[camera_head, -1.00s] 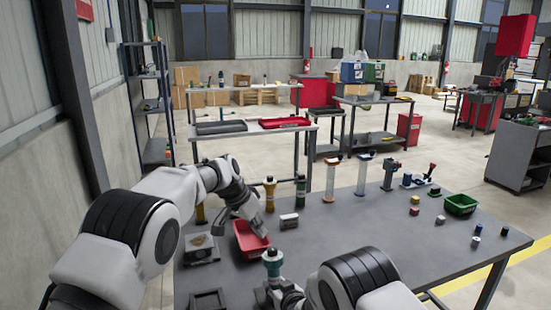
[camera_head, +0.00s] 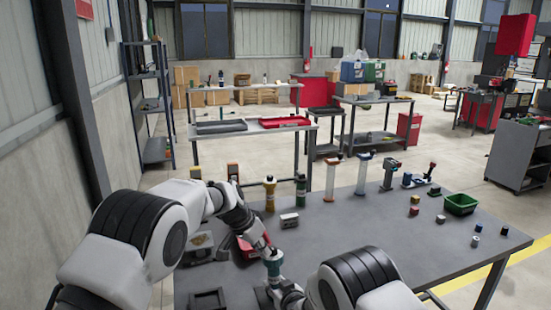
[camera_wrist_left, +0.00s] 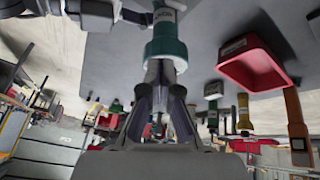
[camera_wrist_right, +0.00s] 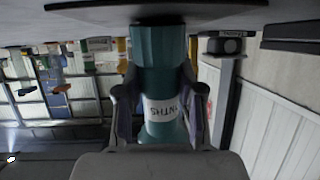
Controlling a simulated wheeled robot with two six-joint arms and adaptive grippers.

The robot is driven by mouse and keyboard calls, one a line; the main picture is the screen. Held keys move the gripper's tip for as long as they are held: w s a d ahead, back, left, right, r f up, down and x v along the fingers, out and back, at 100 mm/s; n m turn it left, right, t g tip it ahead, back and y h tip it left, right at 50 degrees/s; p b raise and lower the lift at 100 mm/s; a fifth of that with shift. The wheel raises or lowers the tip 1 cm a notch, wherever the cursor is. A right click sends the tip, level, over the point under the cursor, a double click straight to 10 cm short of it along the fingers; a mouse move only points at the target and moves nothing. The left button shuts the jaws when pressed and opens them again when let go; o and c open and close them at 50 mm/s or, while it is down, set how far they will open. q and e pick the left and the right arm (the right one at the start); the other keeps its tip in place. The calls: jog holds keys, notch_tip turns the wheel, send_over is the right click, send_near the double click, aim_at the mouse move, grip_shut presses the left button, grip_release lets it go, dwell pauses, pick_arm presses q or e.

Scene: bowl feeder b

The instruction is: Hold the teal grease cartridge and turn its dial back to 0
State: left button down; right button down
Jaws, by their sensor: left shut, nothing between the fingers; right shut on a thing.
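The teal grease cartridge (camera_head: 273,263) stands near the front of the dark table. In the right wrist view, its teal body (camera_wrist_right: 158,60) with a white lettered label sits between the fingers of my right gripper (camera_wrist_right: 160,112), which is shut on it. My left gripper (camera_head: 269,247) is at the cartridge's top end. In the left wrist view, the left gripper (camera_wrist_left: 161,92) is shut and empty, its fingertips close to the pale end beyond the teal collar (camera_wrist_left: 166,47). I cannot tell whether they touch it. The dial's marks are not readable.
A red bin (camera_head: 246,252) lies behind the left forearm, partly hidden. A small white box (camera_head: 289,220), a yellow cartridge (camera_head: 270,195) and a dark green one (camera_head: 301,190) stand behind. A green bin (camera_head: 461,205) and small caps are on the right.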

pick_arm(q)
jog(key=shift+w+d+f, duration=0.1)
jog(key=shift+w+d, duration=0.25)
jog(key=shift+w, duration=0.15)
pick_arm(e)
jog(key=shift+s+f, duration=0.15)
jog(key=shift+f, duration=0.2)
dwell(0.7)
pick_arm(q)
jog(key=shift+w+a+f, duration=0.15)
jog(key=shift+w+a, duration=0.1)
jog(key=shift+a, duration=0.1)
dwell(0.3)
